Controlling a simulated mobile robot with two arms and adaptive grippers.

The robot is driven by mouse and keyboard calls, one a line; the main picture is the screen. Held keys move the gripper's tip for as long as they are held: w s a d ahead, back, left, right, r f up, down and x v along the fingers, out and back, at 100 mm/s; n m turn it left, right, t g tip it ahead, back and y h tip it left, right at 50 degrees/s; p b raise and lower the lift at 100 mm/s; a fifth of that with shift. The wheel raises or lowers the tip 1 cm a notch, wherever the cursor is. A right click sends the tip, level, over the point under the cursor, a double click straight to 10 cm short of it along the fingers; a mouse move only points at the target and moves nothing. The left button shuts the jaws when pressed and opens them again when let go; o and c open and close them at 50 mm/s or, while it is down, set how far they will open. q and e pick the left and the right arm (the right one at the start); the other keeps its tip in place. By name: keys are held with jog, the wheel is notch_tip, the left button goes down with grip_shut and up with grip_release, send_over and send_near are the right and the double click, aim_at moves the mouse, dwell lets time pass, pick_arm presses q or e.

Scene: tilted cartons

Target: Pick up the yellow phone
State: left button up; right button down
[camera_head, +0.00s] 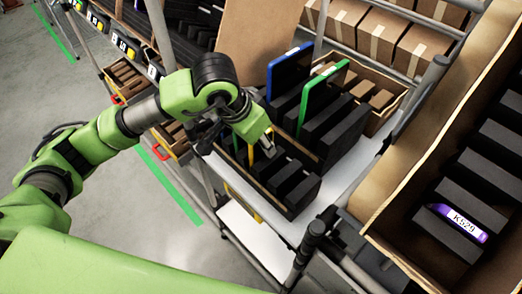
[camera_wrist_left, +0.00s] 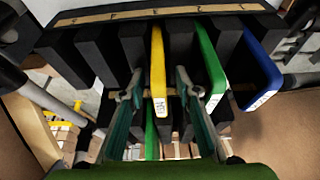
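The yellow phone (camera_wrist_left: 158,72) stands on edge in a slot of dark foam, with a white label on its near end. My left gripper shows in the wrist view (camera_wrist_left: 158,92) and in the head view (camera_head: 265,146). It is open, with one finger on each side of the yellow phone. I cannot tell whether the fingers touch it. A green phone (camera_wrist_left: 208,68) is just right of the right finger, and a blue phone (camera_wrist_left: 262,65) is further right. My right gripper is not in view.
In the head view, a blue phone (camera_head: 289,70) and a green phone (camera_head: 322,96) stand up from the foam near my gripper. A carton with a purple phone (camera_head: 460,221) is at the right. Grey rack tubes (camera_head: 305,250) are close below. Open floor (camera_head: 130,205) lies left.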

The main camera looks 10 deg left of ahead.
pick_arm(q)
grip_shut()
jog(key=shift+r, duration=0.15)
